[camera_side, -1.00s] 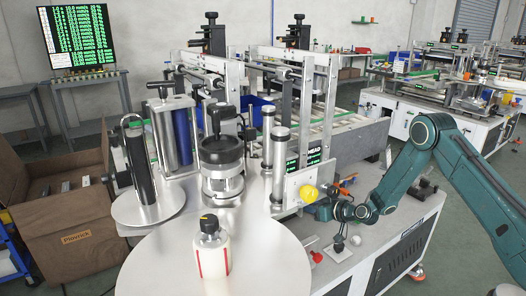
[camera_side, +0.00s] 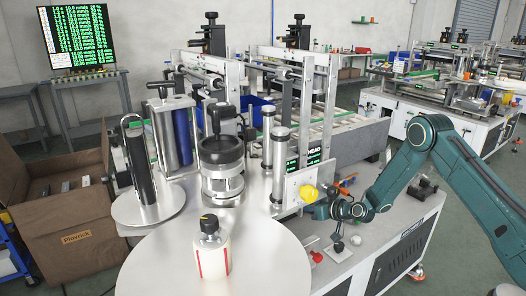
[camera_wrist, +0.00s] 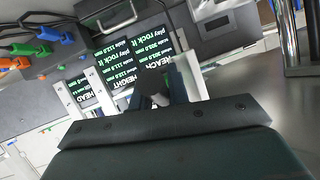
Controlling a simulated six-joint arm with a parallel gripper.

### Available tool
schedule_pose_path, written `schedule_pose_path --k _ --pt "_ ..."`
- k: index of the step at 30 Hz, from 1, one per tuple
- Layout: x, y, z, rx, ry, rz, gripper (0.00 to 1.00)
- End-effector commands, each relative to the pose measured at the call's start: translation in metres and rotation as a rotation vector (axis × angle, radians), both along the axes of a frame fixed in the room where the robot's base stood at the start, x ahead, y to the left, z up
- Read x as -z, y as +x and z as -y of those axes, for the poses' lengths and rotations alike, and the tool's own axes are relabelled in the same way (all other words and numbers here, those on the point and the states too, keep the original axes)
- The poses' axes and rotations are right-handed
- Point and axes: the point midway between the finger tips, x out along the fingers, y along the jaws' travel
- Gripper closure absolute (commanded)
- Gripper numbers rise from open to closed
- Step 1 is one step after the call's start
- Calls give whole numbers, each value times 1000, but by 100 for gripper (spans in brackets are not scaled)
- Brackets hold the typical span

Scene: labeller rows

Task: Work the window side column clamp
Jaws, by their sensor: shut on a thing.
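In the wrist view my gripper (camera_wrist: 157,88) is shut on a small dark handle, mostly hidden between the fingers. I take it for the column clamp, but cannot tell which column it belongs to. Dark screens with green and white text, among them HEAD, HEIGHT and REACH, stand behind the fingers in the wrist view. The HEAD screen (camera_side: 314,155) also shows above the gripper in the side view.
A white bottle with a black cap (camera_side: 211,247) stands on the round table (camera_side: 150,262). A small black-knobbed post (camera_side: 338,238) and a red-ended part (camera_side: 317,257) are below my gripper. Orange, green and blue pieces (camera_wrist: 28,47) lie at the wrist view's upper left.

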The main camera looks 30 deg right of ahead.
Motion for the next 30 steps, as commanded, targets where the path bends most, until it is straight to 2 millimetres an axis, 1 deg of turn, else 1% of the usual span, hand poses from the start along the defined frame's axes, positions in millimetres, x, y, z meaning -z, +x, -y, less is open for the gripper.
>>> schedule_pose_path --k 9,17,18,19,20,30 --pt "-4 -3 0 -1 -2 -98 100" --pt "-3 -3 0 1 0 -102 100" --pt "-3 -3 0 1 0 -102 81" --pt "-3 -3 0 1 0 -102 75" --pt "-3 -3 0 1 0 -102 74" --pt "-3 -3 0 1 0 -100 74"
